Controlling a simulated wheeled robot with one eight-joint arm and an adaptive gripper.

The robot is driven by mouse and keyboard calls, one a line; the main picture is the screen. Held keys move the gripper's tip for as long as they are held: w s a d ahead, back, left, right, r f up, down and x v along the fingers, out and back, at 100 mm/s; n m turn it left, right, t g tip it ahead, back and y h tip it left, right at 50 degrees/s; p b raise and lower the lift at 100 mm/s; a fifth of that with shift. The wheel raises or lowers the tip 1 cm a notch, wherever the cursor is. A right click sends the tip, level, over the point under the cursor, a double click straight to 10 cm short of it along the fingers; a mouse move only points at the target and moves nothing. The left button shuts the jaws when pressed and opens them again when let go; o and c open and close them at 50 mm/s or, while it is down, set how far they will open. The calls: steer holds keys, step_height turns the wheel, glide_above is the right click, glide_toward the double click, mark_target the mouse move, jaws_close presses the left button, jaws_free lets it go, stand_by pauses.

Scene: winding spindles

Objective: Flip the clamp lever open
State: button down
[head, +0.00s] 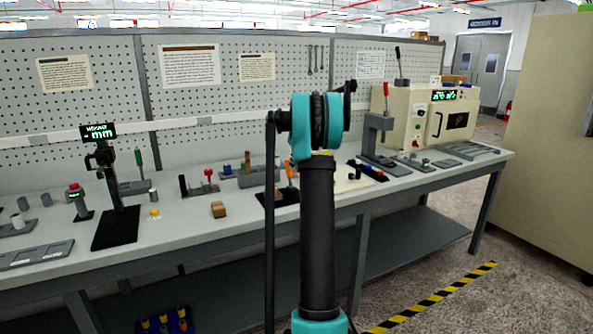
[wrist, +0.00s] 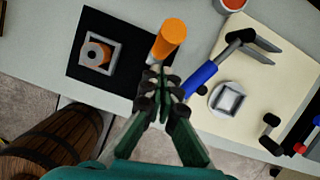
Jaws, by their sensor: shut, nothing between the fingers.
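An orange handle (wrist: 170,38) stands up at the right edge of a black base plate (wrist: 84,32) in the wrist view. The same orange handle (head: 289,169) shows beside my arm in the head view. A grey square holder (wrist: 116,53) on the plate surrounds a small orange cylinder (wrist: 96,53). A blue-handled lever (wrist: 201,78) with a dark metal arm lies to the right. I cannot tell which handle is the clamp lever. My gripper (wrist: 160,76) is shut and empty, its tips just below the orange handle; contact is unclear. My arm hides it in the head view.
A cream mat (wrist: 280,32) carries a pale round piece with a square frame (wrist: 228,98). A wooden barrel (wrist: 55,145) stands below the bench edge.

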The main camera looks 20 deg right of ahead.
steer(key=shift+w+r, duration=0.1)
steer(key=shift+w, duration=1.15)
